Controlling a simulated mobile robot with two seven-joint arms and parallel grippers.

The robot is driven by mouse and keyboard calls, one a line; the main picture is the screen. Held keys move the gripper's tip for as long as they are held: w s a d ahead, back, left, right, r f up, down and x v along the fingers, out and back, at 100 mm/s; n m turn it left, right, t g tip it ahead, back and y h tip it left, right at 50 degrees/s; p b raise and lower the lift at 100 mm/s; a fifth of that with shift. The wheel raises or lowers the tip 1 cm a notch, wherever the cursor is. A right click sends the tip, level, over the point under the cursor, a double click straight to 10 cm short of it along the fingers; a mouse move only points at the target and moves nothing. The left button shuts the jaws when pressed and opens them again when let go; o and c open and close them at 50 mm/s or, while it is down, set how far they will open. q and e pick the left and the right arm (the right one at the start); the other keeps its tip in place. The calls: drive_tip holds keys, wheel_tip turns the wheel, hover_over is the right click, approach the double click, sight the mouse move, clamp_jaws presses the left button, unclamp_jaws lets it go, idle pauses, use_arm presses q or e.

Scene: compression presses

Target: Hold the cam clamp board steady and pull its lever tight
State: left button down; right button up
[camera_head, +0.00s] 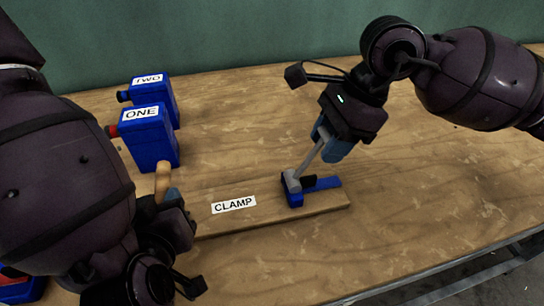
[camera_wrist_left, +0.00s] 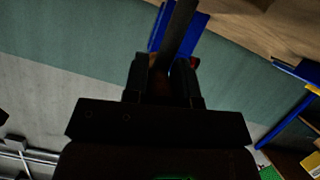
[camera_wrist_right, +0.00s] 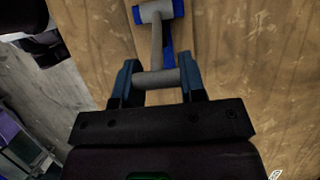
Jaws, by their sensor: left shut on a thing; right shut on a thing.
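The cam clamp board (camera_head: 332,200) is a wooden plank with a CLAMP label (camera_head: 234,205), lying on the table. A blue clamp with a black piece (camera_head: 322,185) sits near its right end. The grey lever (camera_head: 309,160) rises from the clamp, tilted up to the right. My right gripper (camera_head: 327,138) is shut on the lever's grey crossbar, which shows between its fingers in the right wrist view (camera_wrist_right: 158,78). My left gripper (camera_head: 168,193) is shut on the wooden post (camera_head: 162,176) at the board's left end. My left arm hides that end.
Blue box ONE (camera_head: 155,150) with a red knob and blue box TWO (camera_head: 162,92) with a dark knob stand behind my left gripper. Part of another blue thing (camera_head: 22,288) shows at lower left. The table right of the board is clear to its front edge.

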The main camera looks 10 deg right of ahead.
drive_tip(key=o, duration=0.6)
drive_tip(key=shift+d+f, duration=0.2)
drive_tip(key=o, duration=0.5)
drive_tip(key=shift+r, duration=0.2)
drive_tip(key=v, duration=1.1)
drive_tip(key=shift+d+r, duration=0.1)
drive_tip(key=shift+r, duration=0.3)
use_arm(q)
drive_tip(key=c, duration=0.8)
unclamp_jaws()
drive_tip(key=shift+c, duration=0.2)
